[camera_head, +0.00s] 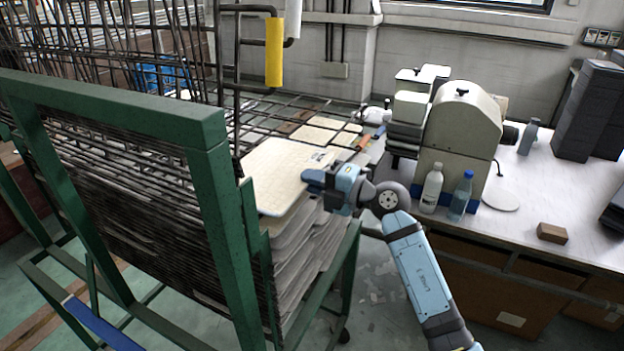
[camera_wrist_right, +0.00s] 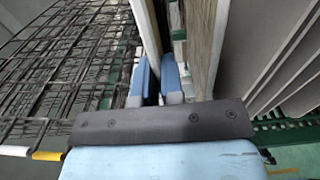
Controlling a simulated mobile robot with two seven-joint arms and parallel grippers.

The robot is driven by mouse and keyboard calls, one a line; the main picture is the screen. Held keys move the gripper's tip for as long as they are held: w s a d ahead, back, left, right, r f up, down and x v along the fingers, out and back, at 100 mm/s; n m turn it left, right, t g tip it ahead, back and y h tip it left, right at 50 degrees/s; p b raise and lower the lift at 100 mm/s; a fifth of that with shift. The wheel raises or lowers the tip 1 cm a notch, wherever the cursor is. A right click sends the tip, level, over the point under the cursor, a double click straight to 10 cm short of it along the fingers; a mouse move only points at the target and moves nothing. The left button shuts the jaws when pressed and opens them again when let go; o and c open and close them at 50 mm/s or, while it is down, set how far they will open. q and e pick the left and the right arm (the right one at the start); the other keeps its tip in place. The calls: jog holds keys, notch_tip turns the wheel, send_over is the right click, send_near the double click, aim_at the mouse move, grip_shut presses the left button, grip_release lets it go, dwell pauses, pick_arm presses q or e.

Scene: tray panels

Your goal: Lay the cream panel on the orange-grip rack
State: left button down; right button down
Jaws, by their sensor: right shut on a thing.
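The cream panel (camera_head: 278,172) is a flat pale board over the stack of panels at the green frame's right side. My right gripper (camera_head: 318,178) is shut on its right edge. In the right wrist view the held panel (camera_wrist_right: 147,38) passes between the blue fingertips (camera_wrist_right: 156,78), with a gap to the neighbouring panels. The orange-grip rack has a yellow-orange grip (camera_head: 274,52) on a dark wire bar, behind the cream panel; the grip also shows in the right wrist view (camera_wrist_right: 47,156). My left gripper is out of view.
A green steel frame (camera_head: 215,190) holds many wire racks close on the left. A stack of grey-edged panels (camera_head: 305,255) lies below the cream panel.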

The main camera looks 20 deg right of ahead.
jog(key=c, duration=1.2)
grip_release()
jog(key=shift+o, duration=0.2)
jog(key=shift+f, duration=0.4)
jog(key=p+v, duration=0.2)
jog(key=v, duration=0.5)
jog(key=shift+p, duration=0.35)
dwell(0.3)
dwell(0.5)
